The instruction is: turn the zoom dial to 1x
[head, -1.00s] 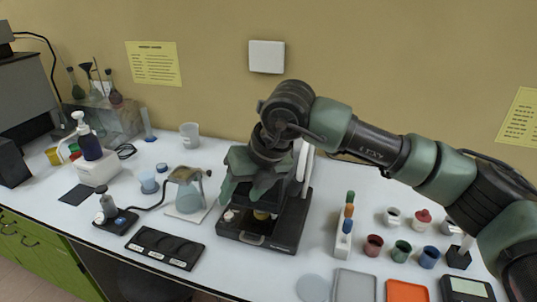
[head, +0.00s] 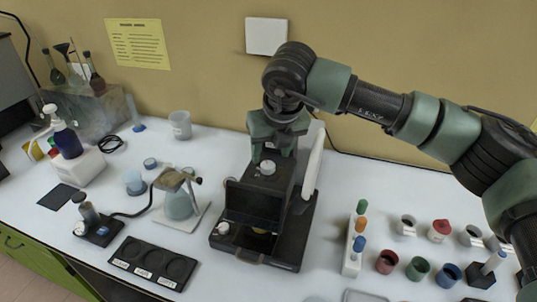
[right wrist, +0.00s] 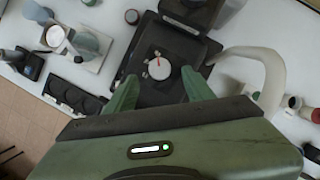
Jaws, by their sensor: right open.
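The zoom dial (head: 267,167) is a small pale round knob on top of a black microscope-like device (head: 252,203). In the right wrist view the dial (right wrist: 159,69) is a white disc with a red mark pointing toward the top of the picture; small pale marks sit at its left, too small to read. My right gripper (head: 277,140) is above the device, just behind the dial in the head view. My left gripper is not in view.
A white curved arm (head: 313,163) rises at the device's right side. A flask on a stand (head: 179,203) and a black tray with round wells (head: 152,262) are to the left. Colored cups (head: 419,268) and a white rack of bottles (head: 354,245) stand to the right.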

